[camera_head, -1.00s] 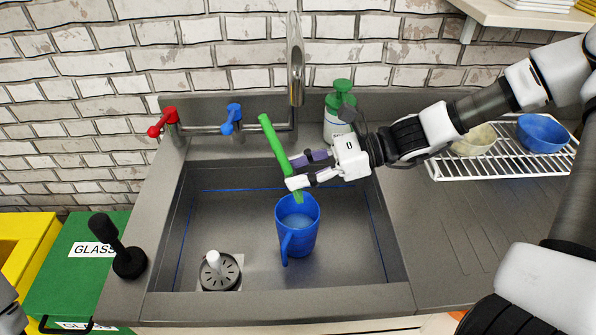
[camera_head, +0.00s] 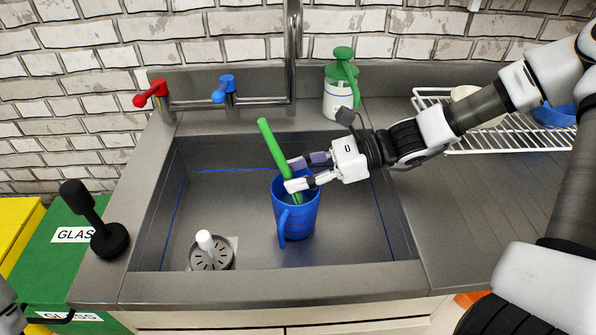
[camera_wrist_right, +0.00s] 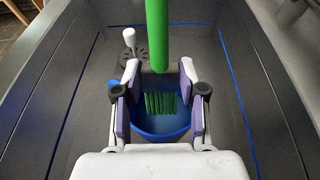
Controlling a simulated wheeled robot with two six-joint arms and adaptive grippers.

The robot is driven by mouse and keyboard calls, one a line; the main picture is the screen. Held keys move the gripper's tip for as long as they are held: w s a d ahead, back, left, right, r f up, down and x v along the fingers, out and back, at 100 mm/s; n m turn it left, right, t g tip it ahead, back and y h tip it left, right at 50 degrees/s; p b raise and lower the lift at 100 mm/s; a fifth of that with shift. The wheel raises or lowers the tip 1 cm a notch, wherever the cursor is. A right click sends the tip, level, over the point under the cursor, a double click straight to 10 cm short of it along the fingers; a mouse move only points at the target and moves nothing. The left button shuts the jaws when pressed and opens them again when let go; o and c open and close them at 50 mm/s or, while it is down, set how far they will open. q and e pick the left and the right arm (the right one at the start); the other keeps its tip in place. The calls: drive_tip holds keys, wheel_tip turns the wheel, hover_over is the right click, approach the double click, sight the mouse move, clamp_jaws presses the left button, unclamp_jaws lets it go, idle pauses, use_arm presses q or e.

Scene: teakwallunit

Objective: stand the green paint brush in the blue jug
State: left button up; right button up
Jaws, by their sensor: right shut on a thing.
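The green paint brush (camera_head: 270,140) is held tilted in my right gripper (camera_head: 291,175), its handle rising up and to the left. The blue jug (camera_head: 296,220) stands in the sink with its handle towards the front. The brush's lower end reaches down into the jug's mouth; how deep it goes is hidden by the fingers and rim. In the right wrist view the green handle (camera_wrist_right: 157,35) comes up between the fingers, and green bristles (camera_wrist_right: 160,103) show over the jug's blue inside (camera_wrist_right: 160,125).
The sink (camera_head: 215,215) has a drain strainer with a white knob (camera_head: 206,242) at the front left. The tap (camera_head: 292,60) and a green-topped soap bottle (camera_head: 340,95) stand behind. A black plunger (camera_head: 105,235) is on the left rim, a dish rack (camera_head: 500,138) at right.

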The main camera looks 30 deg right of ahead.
drive_tip(key=o, duration=1.2)
drive_tip(key=shift+r, duration=0.15)
wheel_tip(320, 180, up, 10)
drive_tip(key=shift+f, duration=0.15)
